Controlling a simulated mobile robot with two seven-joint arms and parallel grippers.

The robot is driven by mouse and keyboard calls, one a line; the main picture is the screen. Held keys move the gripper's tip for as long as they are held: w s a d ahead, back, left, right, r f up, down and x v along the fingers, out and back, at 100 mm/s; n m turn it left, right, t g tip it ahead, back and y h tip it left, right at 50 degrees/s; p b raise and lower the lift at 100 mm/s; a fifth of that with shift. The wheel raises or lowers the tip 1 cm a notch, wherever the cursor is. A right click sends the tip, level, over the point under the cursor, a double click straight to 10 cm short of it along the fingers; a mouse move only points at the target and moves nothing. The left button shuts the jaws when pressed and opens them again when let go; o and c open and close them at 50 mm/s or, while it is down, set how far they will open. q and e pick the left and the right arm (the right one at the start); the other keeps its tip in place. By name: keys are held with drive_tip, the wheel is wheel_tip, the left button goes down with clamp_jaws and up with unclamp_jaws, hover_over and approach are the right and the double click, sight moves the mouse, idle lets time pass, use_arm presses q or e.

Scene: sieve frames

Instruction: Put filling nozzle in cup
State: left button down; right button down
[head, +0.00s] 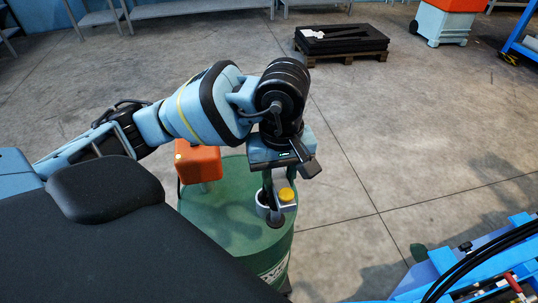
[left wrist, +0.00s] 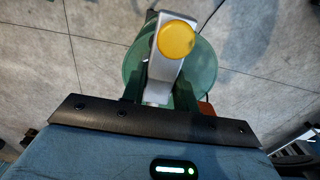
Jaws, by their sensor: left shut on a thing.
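My left gripper (head: 280,185) points down over the top of a green drum (head: 222,222). In the left wrist view, the left gripper (left wrist: 157,92) is shut on a grey piece with a round yellow cap, which I take to be the filling nozzle (left wrist: 163,72). The yellow cap of the nozzle (head: 287,194) shows beside the fingers in the head view. A grey rounded rim (head: 262,210) shows just below the fingers; I cannot tell whether it is the cup or part of the nozzle. A dark round spot (head: 275,219) lies beside it. My right gripper is out of view.
Blue equipment with black cables (head: 470,270) fills the lower right. A pallet with a black tray (head: 341,42) lies far back. The concrete floor between is clear.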

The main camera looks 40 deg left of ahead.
use_arm(q)
drive_tip(key=w+a, duration=0.6)
drive_tip(key=shift+a+f, duration=0.35)
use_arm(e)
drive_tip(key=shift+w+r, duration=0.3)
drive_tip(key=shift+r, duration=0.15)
use_arm(q)
drive_tip(key=shift+w+p, duration=0.15)
drive_tip(key=shift+p, duration=0.15)
drive_tip(key=f, duration=0.3)
drive_tip(key=shift+w+a+f, duration=0.25)
drive_tip(key=shift+a+f, duration=0.05)
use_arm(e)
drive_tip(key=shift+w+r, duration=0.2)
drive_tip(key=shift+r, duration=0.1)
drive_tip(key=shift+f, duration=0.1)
use_arm(q)
drive_tip(key=shift+f, duration=0.4)
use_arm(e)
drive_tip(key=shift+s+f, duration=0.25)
use_arm(q)
drive_tip(key=shift+f, duration=0.2)
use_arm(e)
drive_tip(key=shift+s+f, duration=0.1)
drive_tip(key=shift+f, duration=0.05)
use_arm(q)
drive_tip(key=c, duration=1.1)
unclamp_jaws()
